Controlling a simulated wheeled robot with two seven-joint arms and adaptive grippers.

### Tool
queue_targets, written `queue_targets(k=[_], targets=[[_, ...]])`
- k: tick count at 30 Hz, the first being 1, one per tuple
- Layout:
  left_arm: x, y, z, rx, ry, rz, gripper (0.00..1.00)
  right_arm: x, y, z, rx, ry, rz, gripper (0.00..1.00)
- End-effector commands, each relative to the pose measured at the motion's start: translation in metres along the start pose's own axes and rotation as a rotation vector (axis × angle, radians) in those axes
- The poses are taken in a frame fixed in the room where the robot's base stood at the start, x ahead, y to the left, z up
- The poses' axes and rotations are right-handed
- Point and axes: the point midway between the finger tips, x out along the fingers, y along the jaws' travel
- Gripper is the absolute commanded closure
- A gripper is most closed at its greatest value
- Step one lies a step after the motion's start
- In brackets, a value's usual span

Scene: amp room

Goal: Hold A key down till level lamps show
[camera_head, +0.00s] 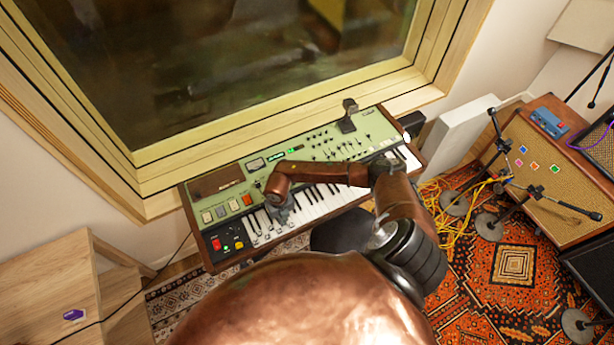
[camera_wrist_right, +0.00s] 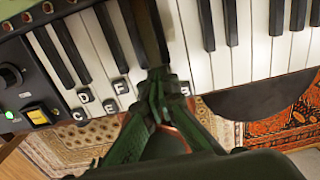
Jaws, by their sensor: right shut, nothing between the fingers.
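The keyboard (camera_head: 335,203) with a green control panel (camera_head: 325,143) stands below the window. In the right wrist view, small letter tags mark white keys (camera_wrist_right: 50,45); C, E and F look readable. My right gripper (camera_head: 283,216) is over the left half of the keys. In the wrist view its closed fingertips (camera_wrist_right: 157,76) are at the keys right of F, with nothing between them. They hide the tags there, so the A key cannot be picked out, nor whether a key is pressed. A green lit display (camera_head: 276,155) and small red light (camera_head: 299,150) show on the panel.
A yellow button (camera_wrist_right: 38,115) and green light (camera_wrist_right: 10,115) sit at the keyboard's left end. An amplifier (camera_head: 545,180), stands and yellow cables (camera_head: 450,225) are right, on a patterned rug (camera_head: 515,265).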

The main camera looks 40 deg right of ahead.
Motion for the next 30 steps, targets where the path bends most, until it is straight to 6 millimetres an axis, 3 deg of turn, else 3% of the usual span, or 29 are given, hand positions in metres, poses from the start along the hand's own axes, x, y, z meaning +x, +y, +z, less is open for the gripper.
queue_targets(k=[8, 30], targets=[[-0.004, 0.000, -0.001, 0.000, 0.001, 0.000, 0.75, -0.005, 0.000, 0.000, 0.000, 0.000, 0.000, 1.00], [-0.048, -0.002, -0.007, 0.000, 0.004, -0.001, 0.75, -0.062, 0.000, 0.000, 0.000, 0.000, -0.001, 1.00]])
